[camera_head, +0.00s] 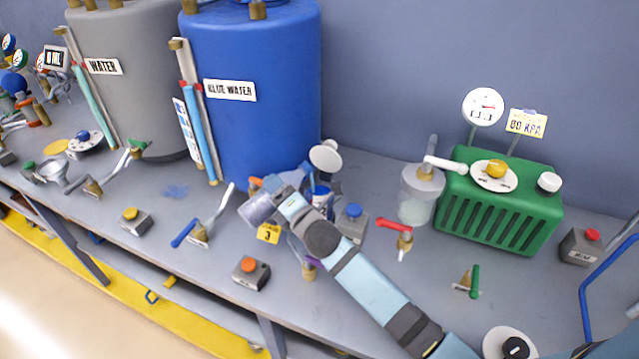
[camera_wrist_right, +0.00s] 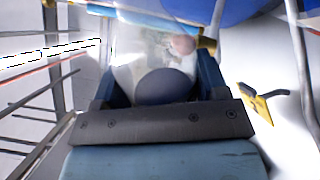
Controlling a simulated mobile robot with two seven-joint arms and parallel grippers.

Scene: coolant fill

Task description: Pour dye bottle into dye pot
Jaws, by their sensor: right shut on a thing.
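My right gripper (camera_head: 276,204) comes in from the lower right and is shut on a greyish, see-through bottle (camera_head: 257,209), which I take for the dye bottle. The bottle is tilted, in front of the blue tank. In the right wrist view the bottle (camera_wrist_right: 135,65) sits between the two fingers of the gripper (camera_wrist_right: 160,85), with a dark rounded patch at its near end. A small blue and white pot (camera_head: 321,196) stands just right of the gripper, partly hidden; I cannot tell for sure that it is the dye pot. My left gripper is not in view.
The blue tank (camera_head: 255,120) and grey tank (camera_head: 125,100) stand behind. A yellow tag (camera_head: 268,233) is below the bottle. A clear jar (camera_head: 415,205) and green machine (camera_head: 500,205) stand right. Levers and button boxes (camera_head: 250,273) line the bench's front.

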